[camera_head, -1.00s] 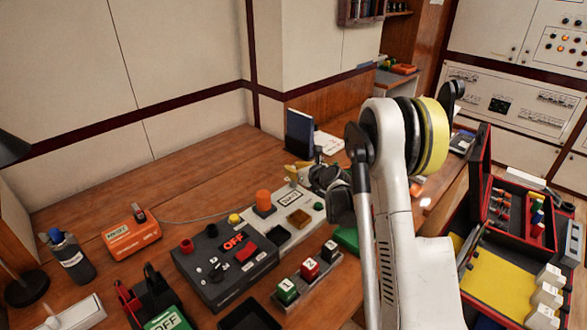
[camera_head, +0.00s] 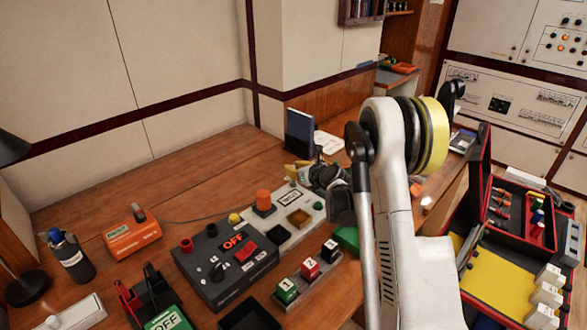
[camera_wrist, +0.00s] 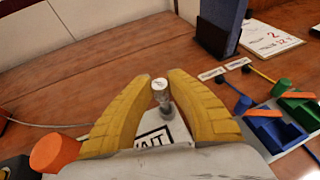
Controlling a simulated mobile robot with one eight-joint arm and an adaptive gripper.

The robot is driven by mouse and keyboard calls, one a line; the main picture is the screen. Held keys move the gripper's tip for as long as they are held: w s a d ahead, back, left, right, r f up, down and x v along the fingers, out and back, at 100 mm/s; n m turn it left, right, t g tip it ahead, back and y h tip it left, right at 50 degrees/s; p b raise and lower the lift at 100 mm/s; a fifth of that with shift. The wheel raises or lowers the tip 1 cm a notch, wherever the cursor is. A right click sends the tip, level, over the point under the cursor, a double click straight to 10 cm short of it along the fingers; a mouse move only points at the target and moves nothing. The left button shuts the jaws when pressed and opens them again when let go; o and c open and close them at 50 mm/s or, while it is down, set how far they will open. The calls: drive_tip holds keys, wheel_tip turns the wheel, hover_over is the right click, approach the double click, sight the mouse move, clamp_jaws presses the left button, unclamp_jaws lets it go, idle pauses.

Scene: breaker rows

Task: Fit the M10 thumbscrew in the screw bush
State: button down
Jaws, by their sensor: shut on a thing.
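My gripper (camera_wrist: 160,88) has two yellow fingers and is shut on a small silver thumbscrew (camera_wrist: 160,84), whose pale round top faces the wrist camera. Below the screw a grey metal round part, perhaps the screw bush (camera_wrist: 168,112), stands on the white labelled plate. The screw hides part of it, so I cannot tell whether the two touch. In the head view my gripper (camera_head: 297,173) is over the back of the white plate (camera_head: 285,243); the thumbscrew and bush cannot be made out there.
An orange knob (camera_head: 263,199) stands on the plate left of my gripper and also shows in the wrist view (camera_wrist: 56,152). A dark blue upright block (camera_head: 299,132) is behind. A grey OFF box (camera_head: 210,280) and a red toolbox (camera_head: 478,200) flank the area. The back-left bench is clear.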

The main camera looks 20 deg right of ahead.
drive_tip(key=shift+f, duration=1.6)
drive_tip(key=c, duration=1.3)
unclamp_jaws()
drive_tip(key=shift+s, duration=0.1)
drive_tip(key=v, duration=1.2)
